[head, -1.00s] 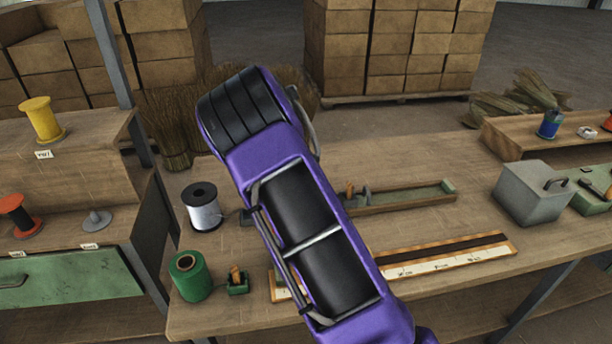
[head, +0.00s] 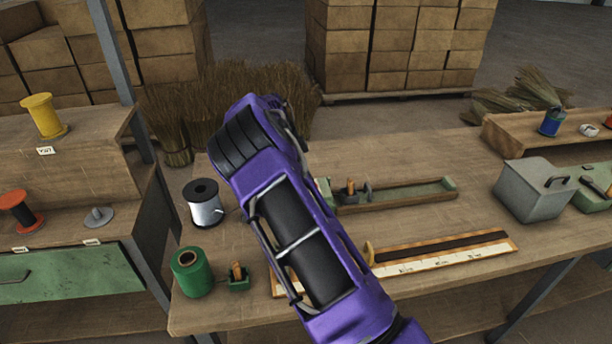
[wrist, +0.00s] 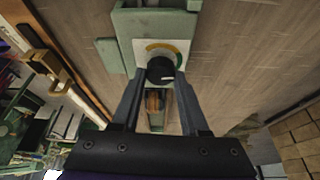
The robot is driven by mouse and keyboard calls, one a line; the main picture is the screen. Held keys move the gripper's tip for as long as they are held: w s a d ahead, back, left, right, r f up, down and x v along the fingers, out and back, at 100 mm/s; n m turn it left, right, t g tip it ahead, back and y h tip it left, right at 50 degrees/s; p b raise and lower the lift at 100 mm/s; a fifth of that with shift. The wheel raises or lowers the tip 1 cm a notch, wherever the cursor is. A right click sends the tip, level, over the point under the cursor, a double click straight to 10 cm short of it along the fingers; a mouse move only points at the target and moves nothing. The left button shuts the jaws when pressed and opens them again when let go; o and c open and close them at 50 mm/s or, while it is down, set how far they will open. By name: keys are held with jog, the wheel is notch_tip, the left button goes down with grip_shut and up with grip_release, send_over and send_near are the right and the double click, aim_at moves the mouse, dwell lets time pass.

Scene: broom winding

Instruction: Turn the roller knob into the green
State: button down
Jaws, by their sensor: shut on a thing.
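In the wrist view the round black roller knob (wrist: 159,70) stands on a white dial plate (wrist: 142,47) on a green fixture (wrist: 158,22). A short pale mark shows near the knob's lower right edge. My gripper (wrist: 161,78) is shut on the knob, one finger on each side. In the head view my purple arm hides the knob and gripper; the long green fixture (head: 408,196) shows to its right.
In the head view a wire spool (head: 204,207) and green spool (head: 192,272) stand left of my arm. A ruler board (head: 450,252) lies in front, and a grey box (head: 533,190) stands right. The bench behind the fixture is mostly clear.

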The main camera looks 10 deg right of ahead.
jog(key=shift+m+g, duration=0.3)
jog(key=shift+m, duration=0.3)
jog(key=shift+c, duration=2.1)
grip_release()
jog(key=v, duration=1.7)
jog(key=shift+r, duration=0.2)
